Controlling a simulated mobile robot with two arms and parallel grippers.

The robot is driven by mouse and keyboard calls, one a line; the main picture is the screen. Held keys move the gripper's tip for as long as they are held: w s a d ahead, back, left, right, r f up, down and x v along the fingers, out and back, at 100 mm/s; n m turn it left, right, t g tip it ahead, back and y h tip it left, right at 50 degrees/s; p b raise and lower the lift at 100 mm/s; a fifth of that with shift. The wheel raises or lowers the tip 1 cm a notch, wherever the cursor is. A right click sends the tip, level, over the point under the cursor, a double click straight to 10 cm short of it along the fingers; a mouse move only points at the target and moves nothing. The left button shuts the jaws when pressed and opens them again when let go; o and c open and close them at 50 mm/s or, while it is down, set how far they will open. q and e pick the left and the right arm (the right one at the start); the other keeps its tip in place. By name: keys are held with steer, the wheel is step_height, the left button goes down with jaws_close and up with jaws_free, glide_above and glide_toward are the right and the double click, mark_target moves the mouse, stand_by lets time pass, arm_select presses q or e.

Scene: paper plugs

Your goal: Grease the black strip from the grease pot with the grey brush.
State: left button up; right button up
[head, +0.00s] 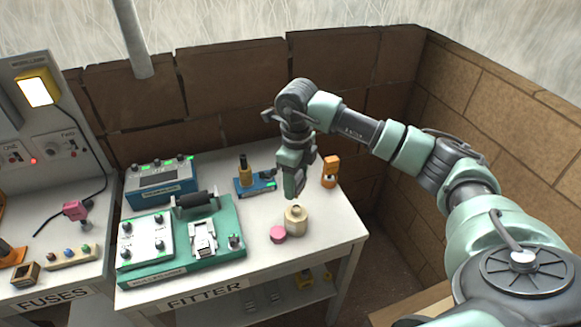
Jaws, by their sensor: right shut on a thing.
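My right gripper (293,188) points down just above and behind a cream pot (296,221) near the right end of the white table. It is shut on a slim thing, which appears to be the grey brush; the fingers hide most of it. The cream pot, which looks like the grease pot, stands upright. A pink disc (278,233), perhaps its lid, lies at its left. A dark roller-like bar (194,199) lies across the back of a green unit (222,217); I cannot tell whether this is the black strip. My left gripper is out of view.
An orange stand (330,171) is right of my gripper. A blue block with a yellow-and-black upright (244,170) stands behind. A blue box (160,184) is at the back left. The table's front right is clear. A brick wall closes the back and right.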

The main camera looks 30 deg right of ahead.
mark_target(297, 207)
steer(key=shift+s+d+f+b, duration=0.15)
steer(key=shift+f+b, duration=0.15)
steer(key=shift+f, duration=0.2)
steer(key=shift+w+d+f+b, duration=0.15)
steer(key=shift+f+b, duration=0.15)
steer(key=shift+f, duration=0.2)
step_height(297, 207, down, 3)
steer(key=shift+a+r+b, duration=0.15)
steer(key=shift+r+b, duration=0.05)
steer(key=shift+b, duration=0.55)
steer(key=shift+f+b, duration=0.35)
steer(key=shift+f, duration=0.35)
arm_select(q)
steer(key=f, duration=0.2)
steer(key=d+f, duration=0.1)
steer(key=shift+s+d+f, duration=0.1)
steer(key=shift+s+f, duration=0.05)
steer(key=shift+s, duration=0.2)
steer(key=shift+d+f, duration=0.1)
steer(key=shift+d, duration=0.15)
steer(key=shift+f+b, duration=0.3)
steer(key=shift+b, duration=0.1)
arm_select(e)
steer(key=shift+f, duration=0.5)
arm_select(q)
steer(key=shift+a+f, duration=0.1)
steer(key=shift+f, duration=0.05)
arm_select(e)
steer(key=shift+s, duration=0.1)
